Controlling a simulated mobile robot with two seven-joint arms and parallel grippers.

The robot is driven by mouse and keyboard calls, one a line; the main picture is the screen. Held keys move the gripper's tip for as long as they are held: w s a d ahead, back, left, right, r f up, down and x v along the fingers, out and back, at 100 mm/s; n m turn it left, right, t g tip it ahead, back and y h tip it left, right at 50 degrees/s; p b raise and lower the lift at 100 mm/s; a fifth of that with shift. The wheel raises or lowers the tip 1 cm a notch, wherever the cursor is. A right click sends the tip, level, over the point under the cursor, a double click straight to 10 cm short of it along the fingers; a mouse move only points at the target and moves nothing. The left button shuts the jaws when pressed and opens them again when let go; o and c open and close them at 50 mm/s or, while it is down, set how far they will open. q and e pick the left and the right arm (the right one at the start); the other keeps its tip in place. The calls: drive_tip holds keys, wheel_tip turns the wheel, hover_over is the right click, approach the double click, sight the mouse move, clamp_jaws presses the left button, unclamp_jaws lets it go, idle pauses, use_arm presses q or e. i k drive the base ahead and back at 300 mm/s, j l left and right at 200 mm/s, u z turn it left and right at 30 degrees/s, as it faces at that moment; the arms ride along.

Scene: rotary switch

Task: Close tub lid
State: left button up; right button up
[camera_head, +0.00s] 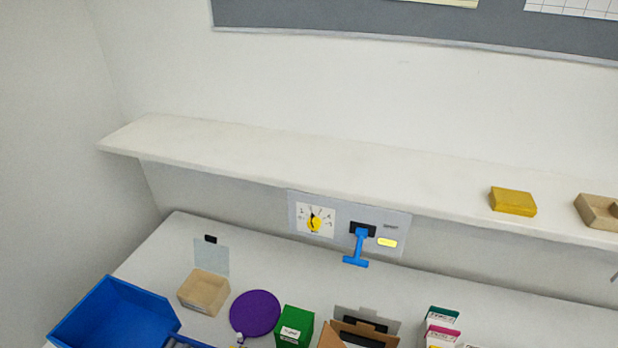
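A small tan tub (203,294) stands on the table at the left. Its pale, see-through lid (211,258) stands up open at the tub's back edge, with a black tab (210,239) at the top. Neither of my grippers shows in the head view.
A blue bin (115,318) is left of the tub. A purple disc (255,313) and a green box (295,327) are to its right, then an open cardboard box (352,338) and small labelled boxes (441,330). A wall panel (349,225) and a shelf (300,165) are behind.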

sight(209, 238)
drive_tip(key=i+j+z, duration=0.2)
drive_tip(key=j, duration=0.3)
drive_tip(key=i+j+z, duration=0.25)
drive_tip(key=j, duration=0.25)
drive_tip(key=j+z, duration=0.2)
drive_tip(key=j, duration=0.35)
drive_tip(key=i+j+z, duration=0.1)
drive_tip(key=j+z, duration=0.15)
drive_tip(key=j, duration=0.3)
